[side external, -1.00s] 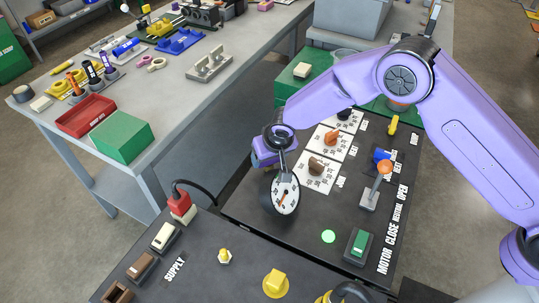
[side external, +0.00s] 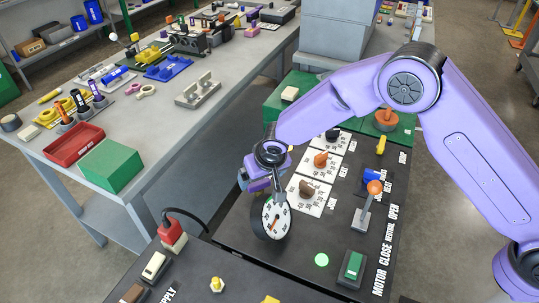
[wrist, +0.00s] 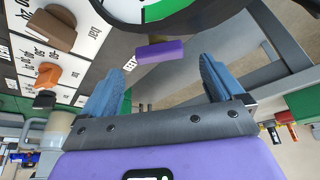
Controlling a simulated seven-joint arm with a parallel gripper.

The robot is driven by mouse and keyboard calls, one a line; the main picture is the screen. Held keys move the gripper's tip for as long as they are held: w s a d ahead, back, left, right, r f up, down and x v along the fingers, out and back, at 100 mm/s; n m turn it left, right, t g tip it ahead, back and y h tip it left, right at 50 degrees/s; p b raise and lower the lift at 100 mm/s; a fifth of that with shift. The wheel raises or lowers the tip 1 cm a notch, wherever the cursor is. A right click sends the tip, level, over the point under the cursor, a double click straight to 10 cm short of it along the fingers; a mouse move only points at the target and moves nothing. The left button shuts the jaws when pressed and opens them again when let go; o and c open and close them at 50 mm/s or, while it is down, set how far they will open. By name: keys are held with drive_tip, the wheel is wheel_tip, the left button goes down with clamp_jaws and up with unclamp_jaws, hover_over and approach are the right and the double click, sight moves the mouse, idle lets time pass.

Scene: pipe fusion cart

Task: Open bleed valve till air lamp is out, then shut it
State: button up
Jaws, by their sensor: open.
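My gripper (wrist: 161,66) is open, with a gap between its two blue fingers in the wrist view. A small purple bar with a yellow end (wrist: 160,50) lies just beyond and between the fingertips, below the gauge rim; it may be the bleed valve handle. I see no finger contact on it. In the side view my gripper (side external: 256,180) is behind the round dial gauge (side external: 275,219), and the bar cannot be made out clearly there. A green lamp (side external: 321,260) glows on the black panel. I cannot read a label naming it the air lamp.
The panel also bears an orange-knobbed lever (side external: 374,188), a green rocker switch (side external: 353,265), and brown and orange dials (side external: 320,160). A red plug (side external: 173,238) with a black cable stands left of the gauge. A grey bench (side external: 150,145) holds tools and boxes.

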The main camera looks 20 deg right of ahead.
sight(259, 183)
drive_tip(key=v, duration=1.3)
drive_tip(key=shift+s+r, duration=0.15)
drive_tip(key=shift+r, duration=0.1)
drive_tip(key=shift+d, duration=0.2)
drive_tip(key=c, duration=0.9)
drive_tip(key=w+d+n+g+y, duration=0.5)
drive_tip(key=w+n, duration=0.3)
drive_tip(key=n, duration=1)
drive_tip(key=shift+c, duration=0.2)
drive_tip(key=shift+h, duration=0.4)
drive_tip(key=x, duration=1.1)
drive_tip(key=d+x, duration=0.1)
drive_tip(key=x, duration=0.5)
drive_tip(key=shift+d+f, duration=0.1)
drive_tip(key=shift+f, duration=0.2)
clamp_jaws()
